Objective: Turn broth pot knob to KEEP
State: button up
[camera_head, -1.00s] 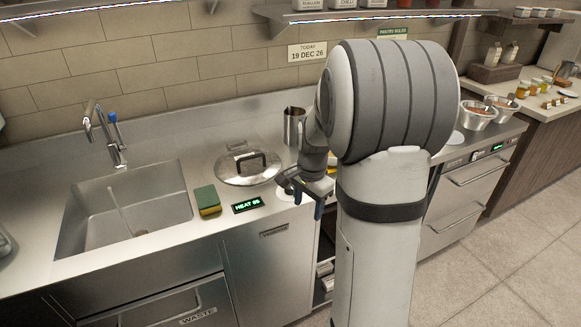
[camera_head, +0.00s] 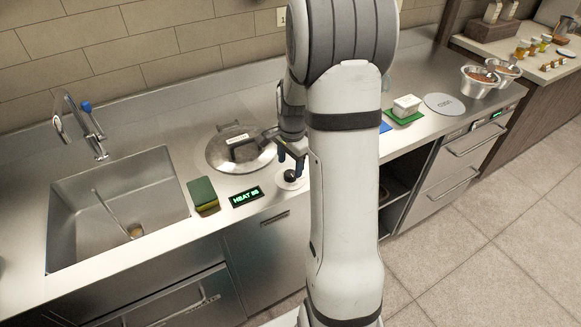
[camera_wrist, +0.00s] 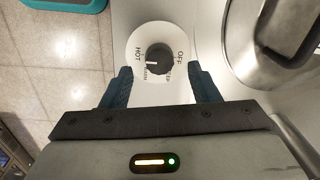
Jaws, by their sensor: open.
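The black knob (camera_head: 291,176) sits on a round white dial plate (camera_head: 283,184) at the counter's front edge, below and right of the lidded broth pot (camera_head: 218,157). In the wrist view the knob (camera_wrist: 160,55) has a white mark on its left side, near the printed HOT. OFF is printed at the upper right, and smaller lettering along the bottom is partly unreadable. My gripper (camera_wrist: 160,76) is open, with one finger on each side of the knob's lower part and gaps showing. In the head view my gripper (camera_head: 291,163) is right above the knob.
A green-lit display (camera_head: 246,197) reads HEAT with a number. A yellow-green sponge (camera_head: 203,195) lies left of it, beside the sink (camera_head: 75,210). The pot's metal lid (camera_wrist: 240,60) is close to the right finger in the wrist view.

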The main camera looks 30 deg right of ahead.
aim_at(290, 172)
jog(key=shift+d+f, duration=0.1)
jog(key=shift+f, duration=1.7)
jog(key=c, duration=1)
jog(key=shift+o, duration=0.2)
jog(key=n+b, duration=0.2)
jog(key=n, duration=0.3)
jog(key=shift+w+n+b, duration=0.1)
jog(key=shift+n+b, duration=0.2)
jog(key=n+b, duration=0.2)
jog(key=n, duration=0.4)
jog(key=n+b, duration=0.1)
jog(key=n, duration=0.5)
jog(key=shift+w+n+g+b, duration=0.1)
jog(key=shift+n+g+b, duration=0.2)
jog(key=shift+g+b, duration=0.1)
jog(key=n, duration=0.5)
jog(key=shift+r+b, duration=0.1)
jog(key=shift+b, duration=0.3)
jog(key=shift+n, duration=0.4)
